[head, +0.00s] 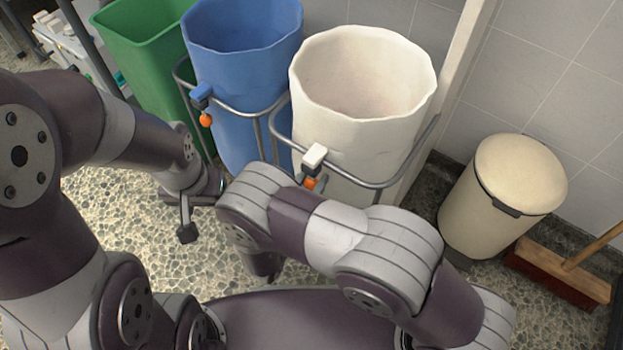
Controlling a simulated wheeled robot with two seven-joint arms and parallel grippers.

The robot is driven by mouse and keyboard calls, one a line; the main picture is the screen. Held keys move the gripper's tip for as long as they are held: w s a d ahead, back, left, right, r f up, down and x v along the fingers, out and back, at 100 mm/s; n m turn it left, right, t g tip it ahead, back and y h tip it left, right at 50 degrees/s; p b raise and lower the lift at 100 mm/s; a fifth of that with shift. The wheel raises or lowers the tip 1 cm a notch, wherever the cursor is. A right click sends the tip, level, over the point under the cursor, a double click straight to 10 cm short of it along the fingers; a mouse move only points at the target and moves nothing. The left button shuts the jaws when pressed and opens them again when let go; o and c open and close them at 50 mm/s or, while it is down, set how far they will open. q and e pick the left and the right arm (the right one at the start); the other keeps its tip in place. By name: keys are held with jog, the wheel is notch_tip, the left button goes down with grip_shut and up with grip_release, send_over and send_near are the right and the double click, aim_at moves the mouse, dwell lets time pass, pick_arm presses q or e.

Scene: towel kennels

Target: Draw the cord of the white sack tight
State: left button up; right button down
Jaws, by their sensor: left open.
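The white sack (365,125) hangs with its mouth wide open in a grey metal ring frame (385,184) at the upper middle.
A blue sack (240,85) with a blue block and an orange ball (206,120) hangs left of the white sack. A green bin (145,45) stands farther left. A cream pedal bin (505,190) and a broom (560,272) stand right. Pebbled floor (110,220) is clear at left.

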pick_arm(q)
notch_tip(320, 180, down, 5)
jog(key=b, duration=0.4)
jog(key=shift+b, duration=0.35)
pick_arm(e)
notch_tip(320, 180, down, 9)
jog(key=shift+f, duration=0.2)
jog(key=c, duration=0.8)
grip_release()
jog(key=shift+f, duration=0.1)
pick_arm(q)
jog(key=shift+s, duration=0.1)
